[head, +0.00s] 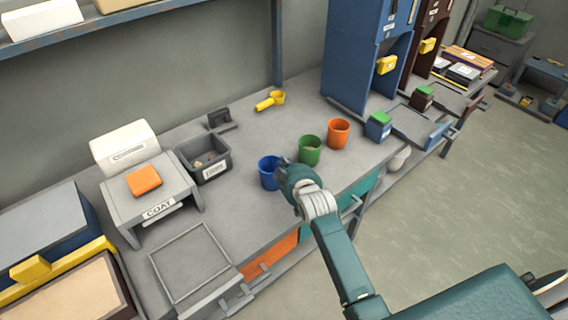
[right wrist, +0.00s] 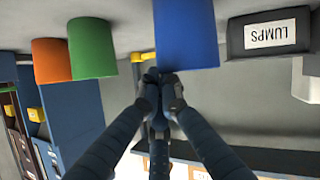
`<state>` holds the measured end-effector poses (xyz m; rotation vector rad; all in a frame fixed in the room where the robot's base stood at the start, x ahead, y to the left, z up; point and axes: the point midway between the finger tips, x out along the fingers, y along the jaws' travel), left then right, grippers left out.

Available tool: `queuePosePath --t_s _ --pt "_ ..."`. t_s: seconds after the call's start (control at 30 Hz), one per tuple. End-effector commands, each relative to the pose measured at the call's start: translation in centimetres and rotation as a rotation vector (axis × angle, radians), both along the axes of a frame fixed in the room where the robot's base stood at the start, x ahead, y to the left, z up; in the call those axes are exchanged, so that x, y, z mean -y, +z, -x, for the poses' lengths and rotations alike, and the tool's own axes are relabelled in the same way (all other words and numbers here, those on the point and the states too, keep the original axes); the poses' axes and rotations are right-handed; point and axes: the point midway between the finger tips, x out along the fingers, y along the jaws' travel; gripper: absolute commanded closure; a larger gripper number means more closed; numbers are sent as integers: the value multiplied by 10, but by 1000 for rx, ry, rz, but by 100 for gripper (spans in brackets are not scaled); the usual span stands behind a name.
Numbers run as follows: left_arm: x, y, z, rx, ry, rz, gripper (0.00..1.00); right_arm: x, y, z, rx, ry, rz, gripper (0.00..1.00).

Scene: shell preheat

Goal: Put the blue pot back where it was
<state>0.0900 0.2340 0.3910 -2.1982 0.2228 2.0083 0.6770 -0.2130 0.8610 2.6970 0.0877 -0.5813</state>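The blue pot (head: 268,173) stands upright on the grey bench near its front edge, left of the green pot (head: 309,150) and the orange pot (head: 338,133). My right gripper (head: 284,176) is close beside the blue pot on its right. In the right wrist view, which is upside down, the blue pot (right wrist: 186,35) hangs from the top. The fingertips of my right gripper (right wrist: 162,77) are together at its rim, with nothing visible between them. I cannot tell whether they touch the pot. My left gripper is not in view.
A dark bin labelled LUMPS (head: 204,157) stands left of the blue pot. Further left is a grey stand (head: 150,190) with an orange block. A yellow scoop (head: 270,101) lies at the back. A blue cabinet (head: 352,70) stands at the right. Bench between bin and scoop is partly clear.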

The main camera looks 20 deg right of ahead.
Motion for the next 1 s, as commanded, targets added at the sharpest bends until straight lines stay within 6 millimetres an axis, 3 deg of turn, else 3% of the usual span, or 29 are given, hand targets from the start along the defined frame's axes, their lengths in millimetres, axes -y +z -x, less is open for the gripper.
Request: queuePosePath --t_s 0.23,0.33,0.37,0.73,1.0 --pt "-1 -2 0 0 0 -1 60 0 -3 0 0 0 0 100" --pt "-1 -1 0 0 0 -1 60 0 -3 0 -1 0 0 79" --pt "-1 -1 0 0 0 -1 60 0 -3 0 -1 0 0 77" --pt "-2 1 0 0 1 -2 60 0 1 1 -1 0 0 77" --pt "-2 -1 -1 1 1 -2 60 -1 15 38 -1 1 1 77"
